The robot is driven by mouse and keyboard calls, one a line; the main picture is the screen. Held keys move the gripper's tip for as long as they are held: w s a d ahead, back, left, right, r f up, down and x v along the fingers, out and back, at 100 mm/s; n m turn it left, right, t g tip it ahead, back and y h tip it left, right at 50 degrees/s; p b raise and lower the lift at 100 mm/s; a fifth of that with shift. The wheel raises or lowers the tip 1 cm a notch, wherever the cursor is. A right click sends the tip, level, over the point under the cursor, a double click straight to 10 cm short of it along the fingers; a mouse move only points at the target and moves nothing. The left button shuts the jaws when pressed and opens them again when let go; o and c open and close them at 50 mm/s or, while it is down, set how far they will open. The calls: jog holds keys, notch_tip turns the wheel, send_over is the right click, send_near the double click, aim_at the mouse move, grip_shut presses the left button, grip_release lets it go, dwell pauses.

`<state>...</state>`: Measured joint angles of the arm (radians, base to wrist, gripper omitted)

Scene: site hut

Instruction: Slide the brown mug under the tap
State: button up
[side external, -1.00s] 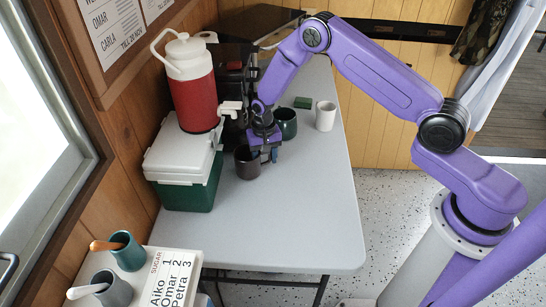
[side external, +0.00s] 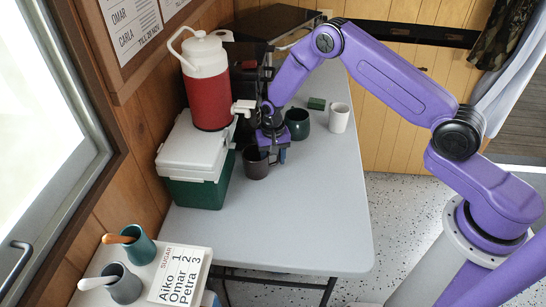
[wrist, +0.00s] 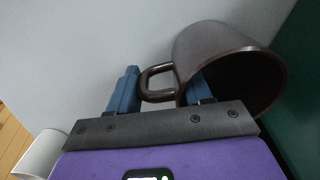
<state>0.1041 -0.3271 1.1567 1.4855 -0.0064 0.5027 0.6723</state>
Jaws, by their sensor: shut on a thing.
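The brown mug (side external: 256,163) stands on the grey table beside the green cooler. It also shows in the wrist view (wrist: 222,45), its dark mouth toward the lower right. My gripper (side external: 276,157) is low over the table at the mug's right side. In the wrist view my blue fingers (wrist: 160,92) lie on either side of the mug's handle, shut on it. The white tap (side external: 243,107) sticks out from the red jug (side external: 207,92), above and slightly left of the mug in the side view. Whether the mug is directly beneath it I cannot tell.
The jug stands on the white-lidded cooler (side external: 195,185). A dark green mug (side external: 297,123) and a white mug (side external: 339,118) stand behind my gripper. The table's front (side external: 290,230) is clear.

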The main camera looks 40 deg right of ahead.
jog(key=o, duration=1.3)
